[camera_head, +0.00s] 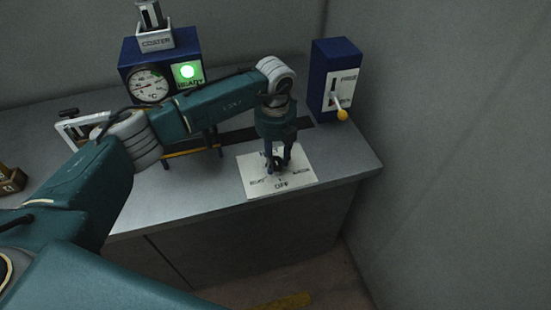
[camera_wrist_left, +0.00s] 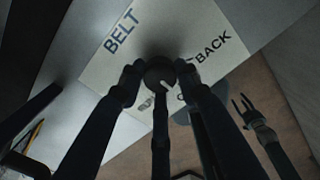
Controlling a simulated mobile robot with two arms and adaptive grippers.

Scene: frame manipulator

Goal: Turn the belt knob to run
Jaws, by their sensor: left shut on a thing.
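The belt knob (camera_wrist_left: 158,70) is dark and round, with a white pointer mark. It sits on a white plate (camera_head: 253,163) marked BELT and BACK in the left wrist view and OFF in the head view. The pointer aims down and to the right in the wrist view, near partly hidden letters. My left gripper (camera_head: 277,167) reaches down onto the plate, its fingers shut on either side of the knob. The fingers hide part of the lettering. My right gripper (camera_wrist_left: 242,104) shows small and dark beyond the counter in the wrist view, empty with its fingers apart.
The plate lies near the counter's (camera_head: 205,195) front edge. A blue box with a yellow-tipped lever (camera_head: 342,115) stands at the right, close to the wall.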

